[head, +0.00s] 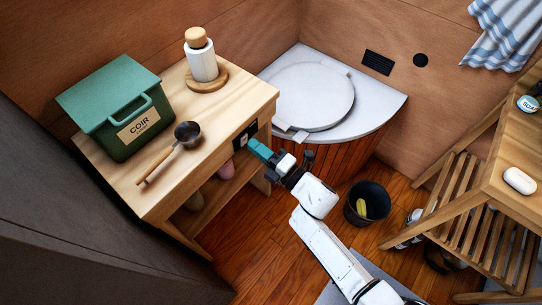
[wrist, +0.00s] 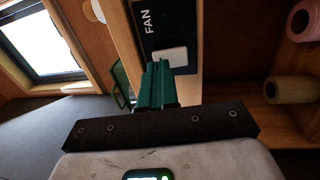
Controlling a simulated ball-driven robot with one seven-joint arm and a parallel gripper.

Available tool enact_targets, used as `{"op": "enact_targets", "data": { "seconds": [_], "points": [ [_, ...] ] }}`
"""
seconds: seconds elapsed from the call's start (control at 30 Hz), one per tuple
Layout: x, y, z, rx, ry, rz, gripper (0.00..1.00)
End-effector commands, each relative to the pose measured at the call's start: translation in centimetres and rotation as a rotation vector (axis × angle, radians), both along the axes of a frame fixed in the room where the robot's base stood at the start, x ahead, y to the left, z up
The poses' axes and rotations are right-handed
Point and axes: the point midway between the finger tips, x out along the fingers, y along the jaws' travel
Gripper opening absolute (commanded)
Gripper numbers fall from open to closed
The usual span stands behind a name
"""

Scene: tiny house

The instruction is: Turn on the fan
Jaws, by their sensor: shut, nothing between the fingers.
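The fan switch is a dark plate marked FAN (wrist: 150,25) with a pale rocker button (wrist: 169,55), seen in the wrist view. In the head view the same dark plate (head: 245,135) sits on the end face of the wooden bench. My gripper (head: 259,150) has teal fingers and is shut and empty, with its tips close to the plate. In the wrist view the fingertips (wrist: 158,68) overlap the lower left edge of the button. I cannot tell whether they touch it or which way the button is set.
On the bench (head: 235,85) stand a green COIR bin (head: 115,105), a ladle (head: 170,150) and a white bottle (head: 200,60). A toilet with a round lid (head: 312,95) is behind. A dark bucket (head: 367,203) stands on the floor to the right.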

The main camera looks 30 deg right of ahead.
Motion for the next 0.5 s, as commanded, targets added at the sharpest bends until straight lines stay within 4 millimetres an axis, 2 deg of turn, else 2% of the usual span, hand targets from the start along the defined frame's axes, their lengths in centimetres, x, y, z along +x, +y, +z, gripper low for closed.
{"op": "enact_targets", "data": {
  "seconds": [0.2, 0.5],
  "points": [
    [1.22, 0.44, 0.18, 0.0, 0.0, 0.001, 0.0],
    [1.26, 0.44, 0.15, 0.0, 0.001, 0.001, 0.0]
  ]
}}
